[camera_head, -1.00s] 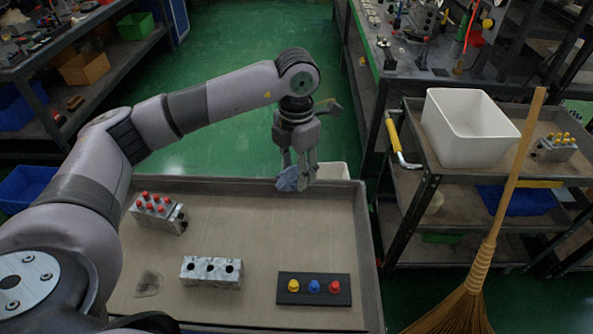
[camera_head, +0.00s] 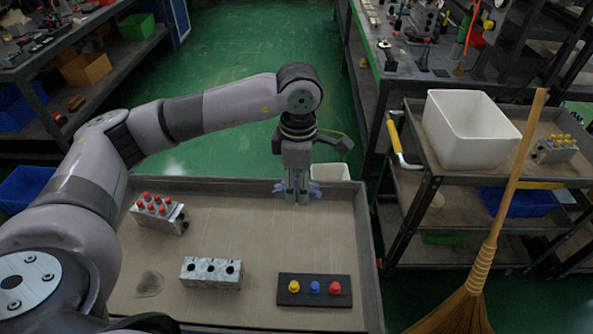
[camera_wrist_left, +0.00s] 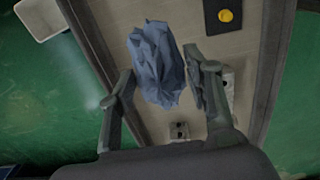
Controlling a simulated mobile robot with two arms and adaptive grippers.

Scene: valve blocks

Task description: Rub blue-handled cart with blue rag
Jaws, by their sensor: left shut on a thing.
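My left gripper (camera_head: 297,196) points down over the far part of the cart top (camera_head: 240,205), near its far rim. It is shut on a crumpled blue rag (camera_wrist_left: 157,66), which sits between its fingers in the left wrist view. In the head view only small blue edges of the rag (camera_head: 280,188) show beside the fingers. I cannot tell whether the rag touches the cart top. A dark stain (camera_head: 149,284) lies on the cart top at the near left. No blue handle shows. My right gripper is not in view.
On the cart top stand a block with red knobs (camera_head: 158,212), a metal block with holes (camera_head: 211,272) and a black plate (camera_head: 314,299) with coloured buttons. A yellow-handled cart (camera_head: 414,172) with a white bin (camera_head: 468,150) and a broom (camera_head: 490,245) stand at right.

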